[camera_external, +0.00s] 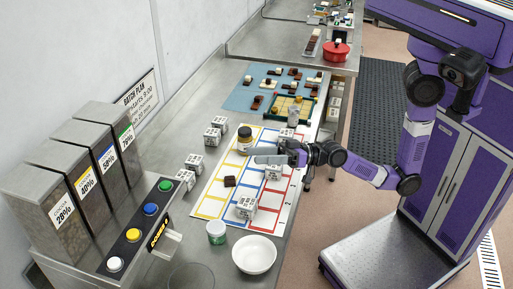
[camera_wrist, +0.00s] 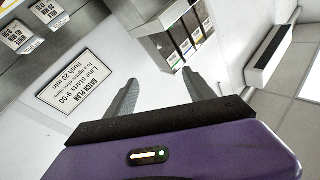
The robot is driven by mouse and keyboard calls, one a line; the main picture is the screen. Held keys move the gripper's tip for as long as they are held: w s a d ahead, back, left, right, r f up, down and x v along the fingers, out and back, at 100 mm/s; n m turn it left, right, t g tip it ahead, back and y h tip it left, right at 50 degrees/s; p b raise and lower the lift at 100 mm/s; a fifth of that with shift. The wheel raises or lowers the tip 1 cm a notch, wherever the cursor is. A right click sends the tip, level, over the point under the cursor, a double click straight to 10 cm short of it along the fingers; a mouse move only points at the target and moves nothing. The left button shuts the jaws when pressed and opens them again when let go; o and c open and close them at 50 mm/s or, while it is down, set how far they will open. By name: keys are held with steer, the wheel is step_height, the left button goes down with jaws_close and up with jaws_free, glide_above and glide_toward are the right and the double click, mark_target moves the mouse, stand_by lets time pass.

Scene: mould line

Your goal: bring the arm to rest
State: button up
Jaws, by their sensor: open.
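My purple arm reaches left from its column over the steel counter (camera_external: 205,105). My gripper (camera_external: 268,155) is above the gridded mat (camera_external: 212,196), pointing left toward the wall. In the wrist view my gripper (camera_wrist: 158,82) has its two fingers spread apart with nothing between them. That view looks toward the wall, with the batch plan sign (camera_wrist: 72,78) upside down and the cocoa dispensers (camera_wrist: 180,35) beyond the fingers.
Several white printed cubes (camera_external: 194,163) stand on and beside the mat. A jar (camera_external: 244,138) stands close behind my gripper. A blue mat (camera_external: 240,98) with chocolates lies farther back.

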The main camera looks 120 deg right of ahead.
steer(key=s+a+f+n+g+y, duration=0.2)
steer(key=s+a+f, duration=0.25)
steer(key=s, duration=0.75)
steer(key=s+a+f+n+g+y, duration=0.15)
steer(key=s+a+f, duration=0.35)
steer(key=s, duration=0.6)
steer(key=s+a+f+n+g+y, duration=0.1)
steer(key=s+a+f+n, duration=0.35)
steer(key=s, duration=0.75)
step_height(320, 180, down, 19)
steer(key=d+m+b, duration=0.1)
steer(key=b, duration=1.6)
steer(key=shift+w, duration=0.25)
stand_by(1.7)
